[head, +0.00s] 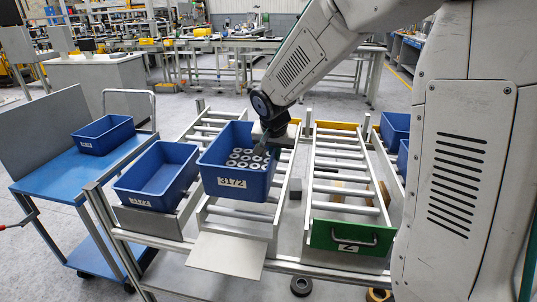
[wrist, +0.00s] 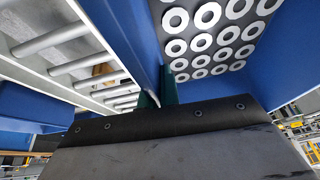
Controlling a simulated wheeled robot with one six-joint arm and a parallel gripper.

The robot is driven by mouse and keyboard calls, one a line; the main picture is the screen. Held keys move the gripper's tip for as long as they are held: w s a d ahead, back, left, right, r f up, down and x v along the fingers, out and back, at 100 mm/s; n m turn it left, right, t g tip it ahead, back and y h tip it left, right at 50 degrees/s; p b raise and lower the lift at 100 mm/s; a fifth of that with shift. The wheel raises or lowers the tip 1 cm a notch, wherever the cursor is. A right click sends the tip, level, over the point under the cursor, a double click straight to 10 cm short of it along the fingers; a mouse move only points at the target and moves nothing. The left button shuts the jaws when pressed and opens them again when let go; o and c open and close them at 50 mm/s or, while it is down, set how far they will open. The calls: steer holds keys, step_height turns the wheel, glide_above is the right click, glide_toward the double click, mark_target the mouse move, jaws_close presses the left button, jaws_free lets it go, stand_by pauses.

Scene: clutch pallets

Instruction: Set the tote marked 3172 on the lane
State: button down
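The blue tote marked 3172 (head: 232,183) is at the middle lane in the head view, with several metal rings inside. My gripper (head: 264,146) is at its right wall. In the wrist view my green fingers (wrist: 158,98) stand on either side of the tote's blue wall (wrist: 138,38) and appear closed on it; the fingertips are partly hidden. The rings (wrist: 208,42) lie in the tote to the right. The middle roller lane (head: 250,225) shows below the tote's front. I cannot tell whether the tote touches its rollers.
A blue tote (head: 158,178) fills the front of the left lane. The right roller lane (head: 345,180) is empty behind a green gate (head: 349,238). A blue cart (head: 62,170) with a small blue tote (head: 104,134) stands left. More blue totes (head: 395,127) are at the right.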

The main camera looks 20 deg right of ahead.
mark_target(275, 170)
steer(key=shift+f, duration=3)
